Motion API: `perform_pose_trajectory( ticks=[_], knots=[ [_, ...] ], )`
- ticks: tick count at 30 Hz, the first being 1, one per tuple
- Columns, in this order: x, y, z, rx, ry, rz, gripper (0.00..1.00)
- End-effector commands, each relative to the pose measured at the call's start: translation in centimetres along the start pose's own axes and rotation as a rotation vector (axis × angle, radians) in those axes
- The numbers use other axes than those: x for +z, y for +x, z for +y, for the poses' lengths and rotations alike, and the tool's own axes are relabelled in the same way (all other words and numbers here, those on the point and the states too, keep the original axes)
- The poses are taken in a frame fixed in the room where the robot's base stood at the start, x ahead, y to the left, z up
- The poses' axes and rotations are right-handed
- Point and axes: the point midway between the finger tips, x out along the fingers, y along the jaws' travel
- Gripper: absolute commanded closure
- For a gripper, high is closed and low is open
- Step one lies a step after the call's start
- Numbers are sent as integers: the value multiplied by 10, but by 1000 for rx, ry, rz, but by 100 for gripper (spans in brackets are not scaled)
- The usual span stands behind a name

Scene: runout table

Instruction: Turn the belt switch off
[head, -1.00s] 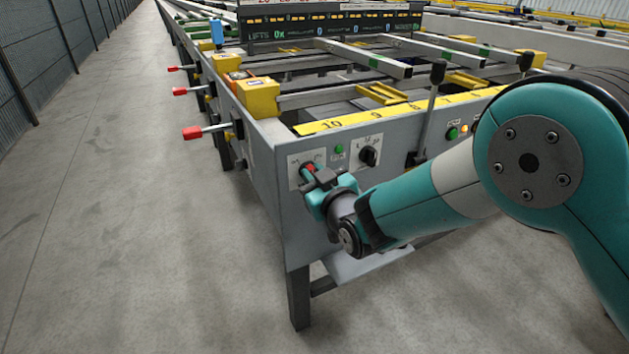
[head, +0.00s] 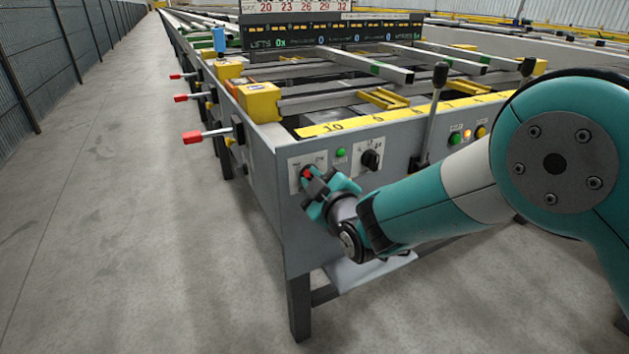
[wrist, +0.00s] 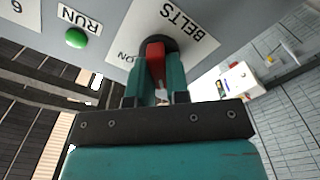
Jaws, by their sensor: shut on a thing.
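The belt switch is a red handle on a dark round base, on a white plate marked BELTS (wrist: 190,32). In the wrist view the red handle (wrist: 155,54) stands between the two teal fingers of my gripper (wrist: 161,72). The fingers are shut on it, and an ON mark shows to the left. In the head view the red switch (head: 308,173) shows at the tip of my gripper (head: 313,182) on the table's end panel. The fingers hide part of the handle and plate, so I cannot tell its setting.
A green RUN lamp (wrist: 76,39) is lit beside the switch plate. A black rotary knob (head: 371,160) sits to the right on the panel, with a tall black-topped lever (head: 432,115) beyond it. Red-ended handles (head: 193,137) stick out left over open floor.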

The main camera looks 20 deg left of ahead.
Motion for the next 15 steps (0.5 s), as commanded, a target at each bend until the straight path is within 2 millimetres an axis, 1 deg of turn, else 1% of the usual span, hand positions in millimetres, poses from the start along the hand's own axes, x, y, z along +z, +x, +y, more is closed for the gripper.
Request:
perform_pose_trajectory(
  ticks=[11, 12, 14, 15],
  knots=[
    [0, 0, 1, 3, -8, -1, 100],
    [0, 0, 1, 3, -7, -1, 75],
    [0, 0, 1, 2, -7, -1, 61],
    [0, 0, 1, 2, -6, -1, 58]
  ],
)
